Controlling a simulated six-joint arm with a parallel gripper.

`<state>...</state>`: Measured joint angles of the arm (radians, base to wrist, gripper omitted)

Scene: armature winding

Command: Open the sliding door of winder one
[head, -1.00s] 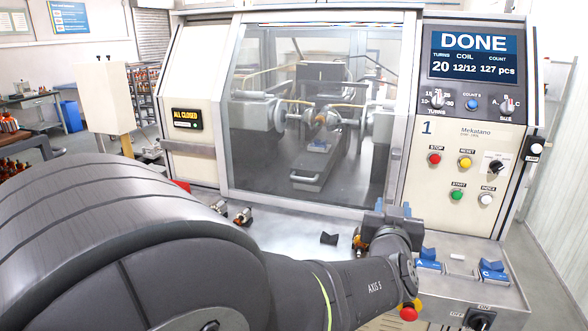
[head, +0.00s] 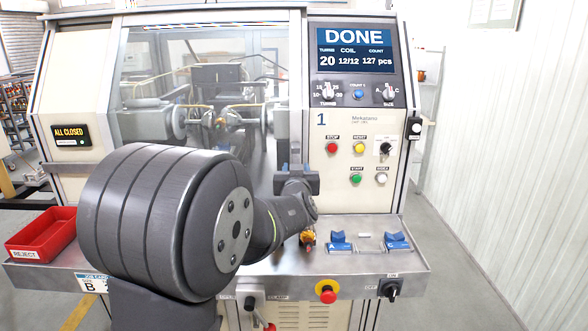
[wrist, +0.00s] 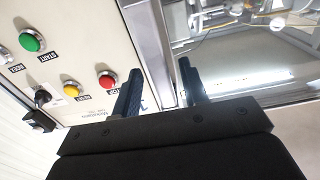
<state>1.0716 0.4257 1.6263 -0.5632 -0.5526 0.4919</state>
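Winder one's sliding door (head: 215,130) is a clear glass panel in a metal frame. It is shut, and a coil assembly shows behind it. The door's right-hand metal frame also shows in the wrist view (wrist: 152,40). My gripper (head: 296,165) is in front of this edge, just left of the control panel, with my arm hiding the lower part of the door. In the wrist view my gripper's two dark fingers (wrist: 160,84) are spread apart with nothing held, the door frame showing between them. I cannot tell whether they touch it.
The control panel (head: 357,130) with buttons and a DONE screen is right of the door. A lit sign (head: 72,135) on the left reads ALL CLOSED. A red reject bin (head: 42,235) is at the left; blue holders (head: 340,241) stand on the steel shelf (head: 270,262) at the right.

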